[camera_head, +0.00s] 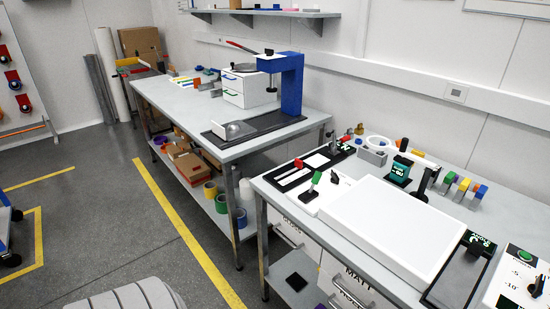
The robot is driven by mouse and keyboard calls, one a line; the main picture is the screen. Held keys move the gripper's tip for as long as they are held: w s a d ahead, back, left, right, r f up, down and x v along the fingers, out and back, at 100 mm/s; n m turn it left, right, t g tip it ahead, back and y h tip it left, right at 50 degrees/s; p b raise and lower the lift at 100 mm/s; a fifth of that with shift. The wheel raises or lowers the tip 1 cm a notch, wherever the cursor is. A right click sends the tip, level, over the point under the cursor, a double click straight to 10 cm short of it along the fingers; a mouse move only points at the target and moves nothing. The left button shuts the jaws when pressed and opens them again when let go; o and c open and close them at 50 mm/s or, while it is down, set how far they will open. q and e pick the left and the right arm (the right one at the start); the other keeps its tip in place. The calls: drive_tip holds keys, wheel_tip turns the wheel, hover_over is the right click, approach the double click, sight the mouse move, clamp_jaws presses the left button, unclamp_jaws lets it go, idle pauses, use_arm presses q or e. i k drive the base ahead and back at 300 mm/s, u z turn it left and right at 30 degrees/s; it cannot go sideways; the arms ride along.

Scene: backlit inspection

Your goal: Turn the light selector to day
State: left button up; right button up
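I cannot read any label that clearly marks the light selector. A white panel (316,201) at the left front of the right-hand table carries a small black knob (335,179) and a lever with a green tip (316,177). Another white panel, the control box (510,293) at the right edge, has a green round button (525,255), a black knob (536,287) and small markings; the picture cuts it off. Neither gripper is in view, and nothing touches the knobs.
A large white light panel (375,225) fills the table's middle. Left of the control box lies a black tray (452,290). Behind stand a teal display device (401,167), a white ring (381,143) and several coloured blocks. A blue stand (290,85) is on the farther table.

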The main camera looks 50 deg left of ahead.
sight(335, 180)
drive_tip(key=u, duration=0.6)
drive_tip(key=k, duration=1.3)
drive_tip(key=u, duration=0.1)
drive_tip(key=i, duration=0.55)
drive_tip(key=u, duration=0.8)
drive_tip(key=i, duration=0.75)
drive_tip(key=z, duration=0.15)
